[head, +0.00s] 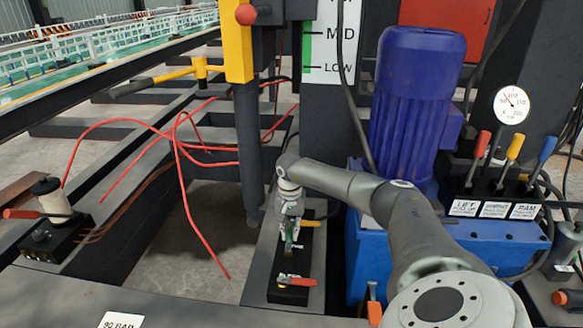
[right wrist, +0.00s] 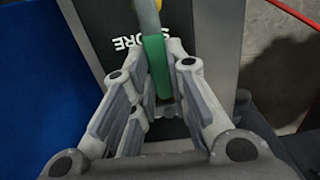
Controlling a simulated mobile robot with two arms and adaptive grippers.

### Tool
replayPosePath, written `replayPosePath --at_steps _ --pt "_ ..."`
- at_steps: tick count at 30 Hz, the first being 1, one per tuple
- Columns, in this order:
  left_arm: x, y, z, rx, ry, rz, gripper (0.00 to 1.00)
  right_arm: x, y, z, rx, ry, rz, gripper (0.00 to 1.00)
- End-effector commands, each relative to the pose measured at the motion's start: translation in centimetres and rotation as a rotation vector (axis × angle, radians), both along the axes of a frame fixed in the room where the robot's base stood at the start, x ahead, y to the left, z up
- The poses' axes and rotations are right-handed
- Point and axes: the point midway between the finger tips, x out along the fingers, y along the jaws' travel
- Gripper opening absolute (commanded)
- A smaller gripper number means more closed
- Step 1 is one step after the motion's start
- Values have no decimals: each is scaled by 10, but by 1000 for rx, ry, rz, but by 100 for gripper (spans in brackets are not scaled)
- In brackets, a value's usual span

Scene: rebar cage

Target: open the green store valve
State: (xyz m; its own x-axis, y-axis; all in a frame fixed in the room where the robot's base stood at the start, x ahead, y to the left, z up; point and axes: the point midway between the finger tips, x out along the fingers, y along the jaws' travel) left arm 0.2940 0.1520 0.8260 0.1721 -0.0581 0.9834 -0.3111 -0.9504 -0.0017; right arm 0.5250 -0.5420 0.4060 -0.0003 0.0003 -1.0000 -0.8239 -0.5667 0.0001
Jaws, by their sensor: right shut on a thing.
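The green store valve (head: 288,236) has a green lever on a black block on the dark steel beam, left of the blue pump unit. In the right wrist view the green lever (right wrist: 154,56) stands between my finger pads, beside a white "STORE" label (right wrist: 124,40). My right gripper (head: 289,222) reaches down from above and is shut on the green lever. The fingers partly hide the lever and the valve body under it. My left gripper is not in view.
A yellow lever (head: 309,223) sits just behind the green one, and a red lever (head: 296,281) in front on the same block. A blue motor (head: 413,95) and upright column stand close by. Red hoses (head: 185,150) loop at the left.

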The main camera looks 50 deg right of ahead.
Motion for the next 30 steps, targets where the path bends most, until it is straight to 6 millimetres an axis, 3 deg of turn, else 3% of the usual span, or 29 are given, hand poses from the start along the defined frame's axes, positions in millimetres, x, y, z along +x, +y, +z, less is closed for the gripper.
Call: replayPosePath --at_steps 11,12,16,26,30 --pt "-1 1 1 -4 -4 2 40 1 0 1 -1 -2 10 0" --pt "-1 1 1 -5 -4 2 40 1 0 1 -1 -2 11 20" --pt "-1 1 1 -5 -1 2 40 1 0 0 -1 -2 9 36" --pt "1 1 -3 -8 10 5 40 1 0 1 0 -1 7 38" --pt "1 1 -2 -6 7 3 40 1 0 14 -1 -4 7 38"
